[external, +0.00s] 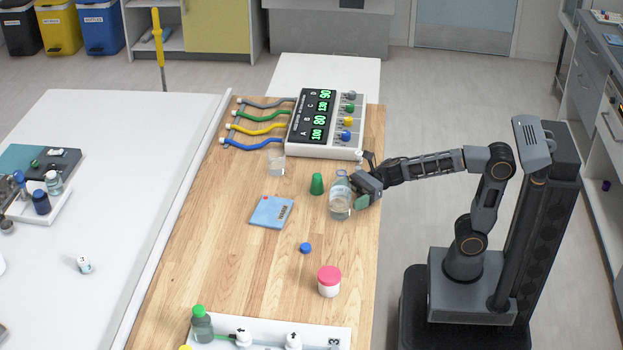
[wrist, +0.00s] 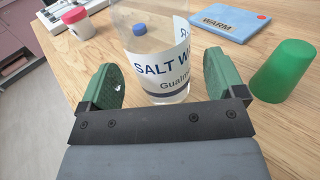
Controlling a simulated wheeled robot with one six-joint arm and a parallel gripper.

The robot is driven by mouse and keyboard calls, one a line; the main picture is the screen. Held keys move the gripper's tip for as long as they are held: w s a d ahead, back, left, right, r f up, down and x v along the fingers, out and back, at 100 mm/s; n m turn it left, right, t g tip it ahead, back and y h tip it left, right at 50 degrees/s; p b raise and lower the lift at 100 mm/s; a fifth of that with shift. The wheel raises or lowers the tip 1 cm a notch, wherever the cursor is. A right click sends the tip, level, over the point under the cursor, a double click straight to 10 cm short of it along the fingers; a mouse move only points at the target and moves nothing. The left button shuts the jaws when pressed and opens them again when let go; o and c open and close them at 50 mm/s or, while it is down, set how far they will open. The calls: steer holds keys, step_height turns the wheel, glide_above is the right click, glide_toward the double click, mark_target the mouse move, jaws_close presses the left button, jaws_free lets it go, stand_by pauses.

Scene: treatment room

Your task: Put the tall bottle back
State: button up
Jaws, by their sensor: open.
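The tall bottle (external: 340,197) is clear, with a "SALT W..." label, and stands upright on the wooden table (external: 240,222). In the wrist view the bottle (wrist: 158,70) stands between the green pads of my open gripper (wrist: 162,88), with a visible gap to the right pad. In the external view my gripper (external: 364,186) reaches the bottle from the right, low over the table. The top of the bottle is cut off in the wrist view.
A green cup (external: 317,184) stands just left of the bottle. A blue WARM pack (external: 271,212), a clear glass (external: 276,162), a blue cap (external: 306,248) and a pink-lidded jar (external: 329,281) are nearby. A monitor (external: 328,125) stands behind. A white tray (external: 268,334) holds smaller bottles in front.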

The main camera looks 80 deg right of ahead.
steer(key=p+v, duration=0.1)
steer(key=v, duration=0.7)
steer(key=shift+s+d, duration=0.25)
steer(key=shift+s, duration=0.05)
steer(key=shift+r, duration=0.1)
